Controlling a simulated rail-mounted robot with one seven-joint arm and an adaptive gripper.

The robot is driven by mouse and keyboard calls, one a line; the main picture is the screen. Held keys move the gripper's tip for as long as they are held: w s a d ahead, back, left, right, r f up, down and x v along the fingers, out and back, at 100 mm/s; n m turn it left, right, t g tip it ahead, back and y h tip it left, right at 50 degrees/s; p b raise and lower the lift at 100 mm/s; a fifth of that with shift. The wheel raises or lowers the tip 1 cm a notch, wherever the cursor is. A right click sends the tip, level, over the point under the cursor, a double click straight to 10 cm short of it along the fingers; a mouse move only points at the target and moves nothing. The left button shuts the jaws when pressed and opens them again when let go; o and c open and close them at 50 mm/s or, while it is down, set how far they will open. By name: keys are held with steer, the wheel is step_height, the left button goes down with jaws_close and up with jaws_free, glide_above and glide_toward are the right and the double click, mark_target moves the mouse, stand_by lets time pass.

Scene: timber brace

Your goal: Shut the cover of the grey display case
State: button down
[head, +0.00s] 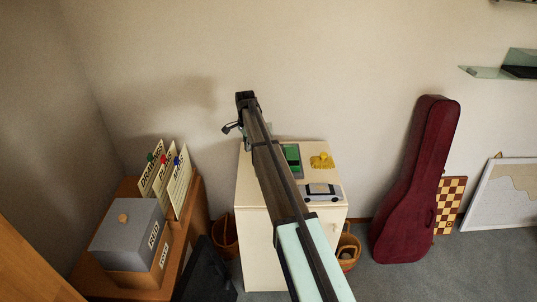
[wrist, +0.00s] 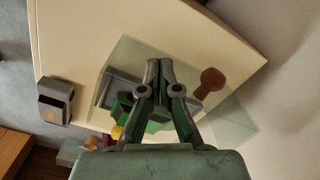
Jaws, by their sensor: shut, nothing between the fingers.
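In the wrist view my gripper (wrist: 160,66) is shut and empty, its fingertips in front of a clear pane (wrist: 232,120) that looks like the display case's cover. A brown knob-like piece (wrist: 213,78) shows to the right of the fingertips. Grey case parts (wrist: 107,93) and green contents (wrist: 122,107) show beside and behind the fingers. In the head view the grey case with its green contents (head: 292,153) stands on the cream cabinet, partly hidden by my arm. I cannot tell the cover's exact angle or whether my fingers touch it.
On the cream cabinet (head: 257,205) are a yellow toy (head: 322,161) and a white-and-dark toy car (head: 322,191). A grey lidded box (head: 127,232) and upright cards stand at left. A red instrument case (head: 415,185) leans on the wall at right.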

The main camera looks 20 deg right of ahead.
steer(key=shift+d, duration=0.1)
steer(key=shift+s+d, duration=0.2)
steer(key=shift+d, duration=0.35)
steer(key=shift+d+r, duration=0.1)
steer(key=shift+r, duration=0.15)
steer(key=shift+s+d+r+p, duration=0.15)
steer(key=shift+d+r+p, duration=0.3)
steer(key=shift+d+r, duration=0.1)
steer(key=shift+r, duration=0.15)
stand_by(0.5)
steer(key=shift+d, duration=0.15)
steer(key=shift+s+d+r+p, duration=0.2)
steer(key=shift+d+r+p, duration=0.1)
steer(key=shift+d+r, duration=0.2)
steer(key=shift+d, duration=0.1)
